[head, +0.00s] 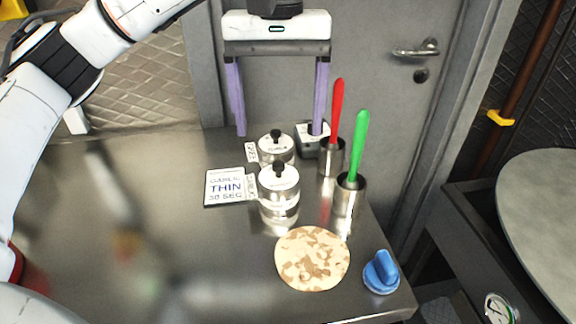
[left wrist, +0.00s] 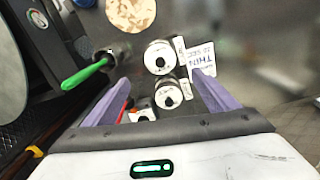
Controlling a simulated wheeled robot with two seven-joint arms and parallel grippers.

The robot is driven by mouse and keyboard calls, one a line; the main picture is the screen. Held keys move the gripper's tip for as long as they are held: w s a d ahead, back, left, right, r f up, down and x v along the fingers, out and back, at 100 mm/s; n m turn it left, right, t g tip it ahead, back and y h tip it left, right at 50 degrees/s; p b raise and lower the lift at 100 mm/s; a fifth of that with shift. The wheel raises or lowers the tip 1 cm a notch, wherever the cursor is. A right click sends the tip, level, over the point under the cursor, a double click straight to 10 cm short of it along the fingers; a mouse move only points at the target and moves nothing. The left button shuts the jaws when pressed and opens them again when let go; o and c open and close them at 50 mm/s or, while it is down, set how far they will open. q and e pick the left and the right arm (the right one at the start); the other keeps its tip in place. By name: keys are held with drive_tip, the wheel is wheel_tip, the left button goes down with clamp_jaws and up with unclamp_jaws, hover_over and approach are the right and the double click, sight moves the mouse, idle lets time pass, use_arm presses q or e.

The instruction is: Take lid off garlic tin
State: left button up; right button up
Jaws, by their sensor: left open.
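Two metal tins with pale lids and black knobs stand on the steel counter, the far tin (head: 276,152) behind the near tin (head: 279,190). Both lids are on. Each tin has a small tag at its left; I cannot read which is garlic. In the left wrist view the near tin (left wrist: 158,58) is higher in the picture and the far tin (left wrist: 168,96) lower. My left gripper (head: 279,133) is open and empty, pointing down, its purple fingers spread wide above and around the far tin's picture position. It also shows in the left wrist view (left wrist: 160,80). My right gripper is not in view.
A "GARLIC THIN 30 SEC" card (head: 224,187) lies left of the tins. Right of them stand cups with a red-handled tool (head: 338,110) and a green-handled tool (head: 359,140). A flatbread (head: 313,258) and a blue object (head: 381,275) lie nearer. The counter's left is clear.

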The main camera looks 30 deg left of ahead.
sight(278, 162)
use_arm(q)
drive_tip(key=f, duration=0.2)
drive_tip(key=shift+s+f, duration=0.2)
drive_tip(key=shift+f, duration=0.1)
wheel_tip(278, 162, down, 6)
drive_tip(key=shift+s+r, duration=0.15)
drive_tip(key=c, duration=1.1)
